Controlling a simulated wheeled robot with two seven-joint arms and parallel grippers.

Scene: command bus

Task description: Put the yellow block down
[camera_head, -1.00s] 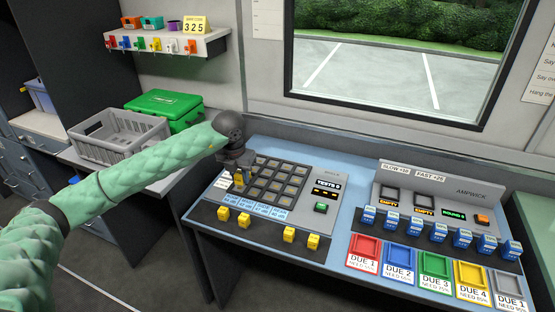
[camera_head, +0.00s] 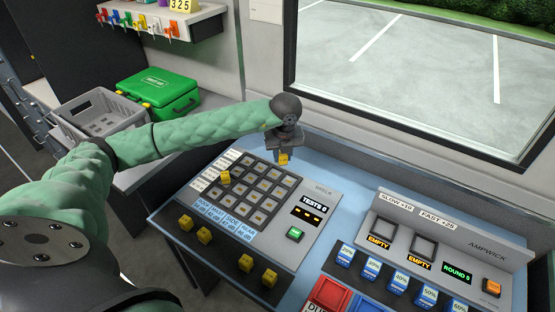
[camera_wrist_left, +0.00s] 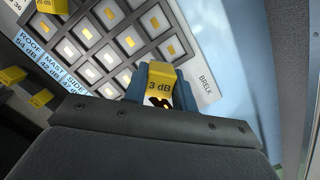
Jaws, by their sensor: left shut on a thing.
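My left gripper (camera_head: 285,149) is shut on a yellow block (camera_head: 284,159) by the far right corner of the button grid (camera_head: 248,190). In the left wrist view the held block (camera_wrist_left: 160,82) reads "3 dB" and sits between blue fingertips, beside the grid near the "BRELK" lettering. Whether it touches the panel below I cannot tell. Another yellow block (camera_head: 224,177) sits on a cell at the grid's left side. Several yellow blocks (camera_head: 204,236) stand on the dark front ledge. My right gripper is not in view.
A green button (camera_head: 295,233) and a "TESTS" display (camera_head: 308,214) lie right of the grid. The Ampwick console (camera_head: 440,250) with blue blocks (camera_head: 399,280) stands further right. A grey crate (camera_head: 98,115) and a green case (camera_head: 160,95) are at the back left.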

